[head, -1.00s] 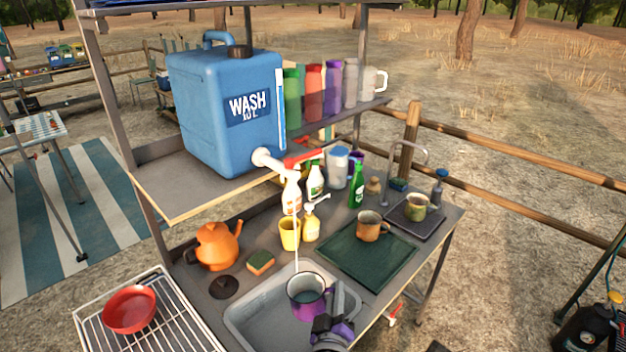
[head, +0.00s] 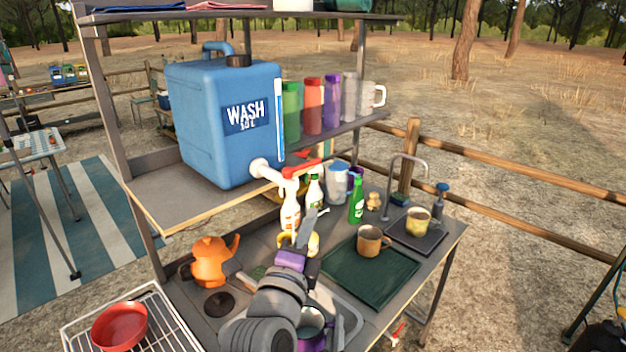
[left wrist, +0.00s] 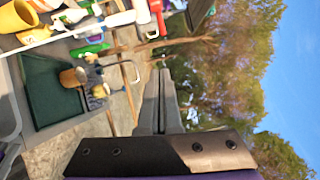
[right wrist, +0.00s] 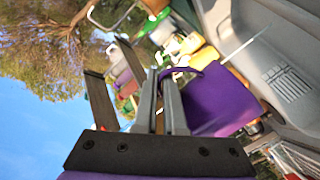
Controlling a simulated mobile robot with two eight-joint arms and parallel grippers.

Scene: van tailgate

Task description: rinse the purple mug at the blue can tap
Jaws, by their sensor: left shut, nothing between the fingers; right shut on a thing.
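The blue can (head: 225,120) marked WASH stands on the upper shelf. Its white tap (head: 262,168) with a red lever (head: 303,168) juts over the sink. My left gripper (head: 311,214) is shut and empty, its fingertips just below the tap lever. The purple mug (head: 312,322) is low in the sink area, partly hidden by my left arm; it shows larger in the right wrist view (right wrist: 212,100). My right gripper (right wrist: 163,90) is shut on the mug at its handle side. A thin pale stream runs down toward the mug in the right wrist view.
The sink (head: 345,312) is largely covered by my left arm. A green mat (head: 350,275) with an orange-brown mug (head: 371,241) lies to its right. An orange kettle (head: 212,260) stands left; bottles (head: 356,200) stand behind. A red bowl (head: 120,327) sits on the rack.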

